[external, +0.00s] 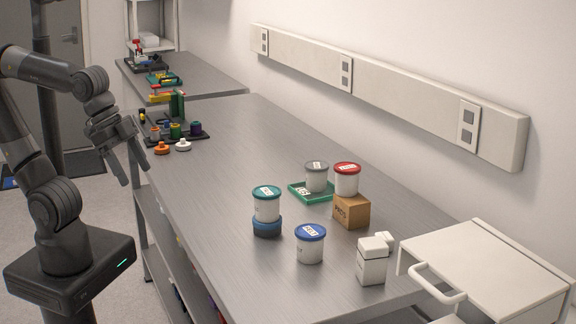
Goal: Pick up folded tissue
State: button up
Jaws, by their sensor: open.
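I cannot make out a folded tissue with certainty. A small white piece with dark marks (302,191) lies in the green tray (311,198) on the steel bench, too small to identify. A white block-like container (372,261) with a smaller white top stands at the near right of the bench. My gripper (136,174) is open and empty, pointing down at the left edge of the bench, near an orange knob-shaped piece (161,148) and far from the tray and the white container.
On the bench (225,155) stand a grey-lidded tub (316,178), a red-lidded tub (346,180) on a cardboard box (351,212), a teal-lidded tub (266,206) on a blue base, and a blue-lidded tub (310,246). A white cart (488,262) adjoins at right. The bench middle is clear.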

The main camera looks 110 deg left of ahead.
jog(key=w+a+r+n, duration=0.1)
jog(key=w+a+r, duration=0.15)
jog(key=w, duration=0.45)
jog(key=w+a+r+n, duration=0.1)
jog(key=w+a+r, duration=0.15)
jog(key=w, duration=0.55)
jog(key=n+g+y, duration=0.2)
jog(key=n, duration=0.2)
send_over(383, 234)
jog(key=s+d, duration=0.2)
jog(key=s, duration=0.1)
notch_tip(383, 234, down, 15)
jog(key=x, duration=0.6)
jog(key=shift+s+a, duration=0.1)
jog(key=x, duration=0.5)
jog(key=shift+f, duration=0.2)
jog(key=shift+c, duration=0.5)
jog(key=c, duration=0.9)
